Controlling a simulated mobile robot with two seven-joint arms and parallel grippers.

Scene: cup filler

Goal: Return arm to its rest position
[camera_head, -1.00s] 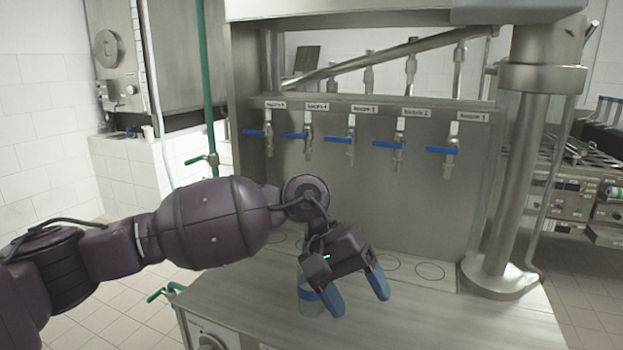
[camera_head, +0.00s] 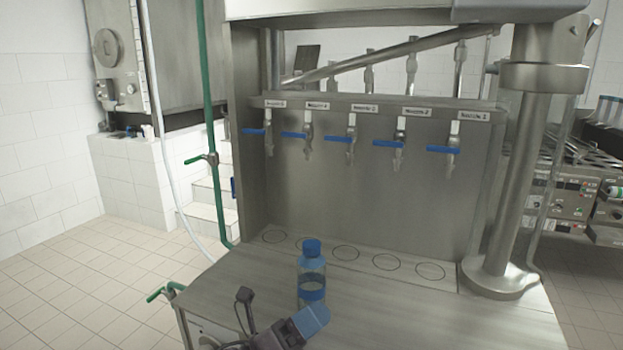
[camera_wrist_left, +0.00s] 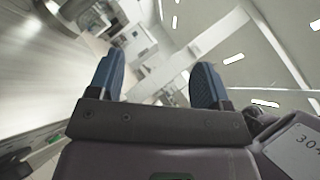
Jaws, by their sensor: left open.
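My left gripper (camera_head: 311,319) is at the bottom edge of the head view, partly cut off, low in front of the worktop. Its blue fingers are apart and empty in the wrist view (camera_wrist_left: 158,72). A clear bottle (camera_head: 312,268) with a blue cap and a blue band stands upright on the metal worktop (camera_head: 420,315). The gripper covers a little of the view near the bottle's base; I cannot tell how far apart they are. The right gripper is not in view.
Several nozzles with blue handles (camera_head: 443,149) hang from the back panel (camera_head: 370,205), above a row of circles marked on the worktop. A thick steel post (camera_head: 515,190) stands at the right. A green pipe (camera_head: 211,130) and open tiled floor (camera_head: 110,270) lie at the left.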

